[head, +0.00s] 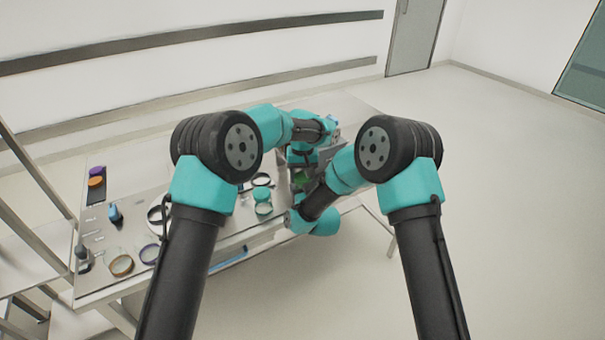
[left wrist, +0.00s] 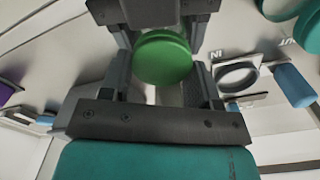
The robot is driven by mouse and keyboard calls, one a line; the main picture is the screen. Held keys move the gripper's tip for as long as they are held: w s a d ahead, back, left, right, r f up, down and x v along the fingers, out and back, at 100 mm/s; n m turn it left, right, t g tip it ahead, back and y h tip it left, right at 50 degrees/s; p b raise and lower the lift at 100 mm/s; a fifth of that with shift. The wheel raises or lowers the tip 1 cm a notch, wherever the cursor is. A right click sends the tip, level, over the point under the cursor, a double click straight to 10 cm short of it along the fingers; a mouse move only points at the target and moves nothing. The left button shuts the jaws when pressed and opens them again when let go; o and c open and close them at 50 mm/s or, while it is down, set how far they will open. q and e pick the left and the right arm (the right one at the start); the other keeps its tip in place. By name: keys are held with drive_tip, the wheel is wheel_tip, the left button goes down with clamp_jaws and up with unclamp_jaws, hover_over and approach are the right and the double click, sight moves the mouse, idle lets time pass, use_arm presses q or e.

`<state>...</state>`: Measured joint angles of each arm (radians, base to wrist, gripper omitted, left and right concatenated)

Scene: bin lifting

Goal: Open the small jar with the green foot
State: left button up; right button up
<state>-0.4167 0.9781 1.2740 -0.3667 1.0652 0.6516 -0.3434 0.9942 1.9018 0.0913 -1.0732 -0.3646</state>
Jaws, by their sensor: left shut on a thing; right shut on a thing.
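The small jar's green foot (left wrist: 163,58) is a round green disc between the dark fingers of my left gripper (left wrist: 163,80) in the left wrist view. A bit of the green (head: 301,178) also shows in the head view, between my two forearms. My left gripper is shut on the jar. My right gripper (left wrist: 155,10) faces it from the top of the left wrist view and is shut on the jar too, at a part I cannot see. The jar's body and lid are hidden by the grippers, so I cannot tell whether the lid is on.
The jar is held over the right part of the long table (head: 97,283). A teal-topped jar (head: 262,194) stands left of the grippers. Glass jars (head: 121,265), a purple piece (head: 96,171), an orange piece (head: 96,182) and a blue object (head: 115,213) are farther left. Floor right of the table is clear.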

sight(303, 175)
use_arm(q)
drive_tip(key=shift+r, duration=0.15)
drive_tip(key=shift+r, duration=0.35)
drive_tip(key=shift+r, duration=0.7)
drive_tip(key=shift+r, duration=1.95)
use_arm(e)
drive_tip(key=o, duration=1.4)
drive_tip(key=shift+c, duration=0.2)
drive_tip(key=shift+s, duration=0.15)
